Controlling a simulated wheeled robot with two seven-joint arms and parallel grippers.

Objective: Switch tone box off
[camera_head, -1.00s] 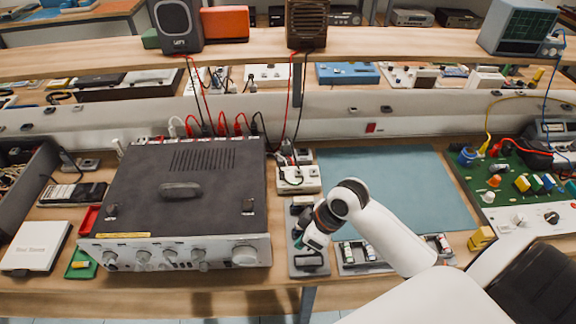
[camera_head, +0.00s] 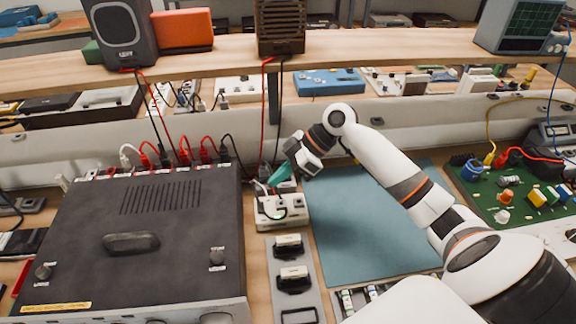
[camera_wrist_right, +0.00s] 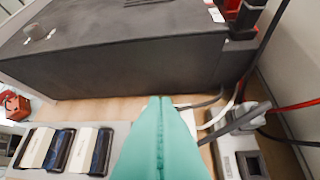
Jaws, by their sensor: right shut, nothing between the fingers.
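No label in view names the tone box, so I cannot tell for certain which unit it is. A large dark amplifier-like box (camera_head: 150,225) with a vented top stands on the bench at left; its front knobs are mostly cut off below. My right gripper (camera_head: 281,175), with teal fingers, is just behind and above the small box, shut and empty. In the wrist view its closed fingers (camera_wrist_right: 160,105) point toward the dark box's side (camera_wrist_right: 130,65). My left gripper is not in view.
Red, white and black cables (camera_head: 185,152) run from the dark box's back. A grey tray (camera_head: 292,280) with black-and-cream pieces lies in front of the small box. A blue mat (camera_head: 375,235) is clear at right. A green circuit board (camera_head: 515,195) lies beyond it.

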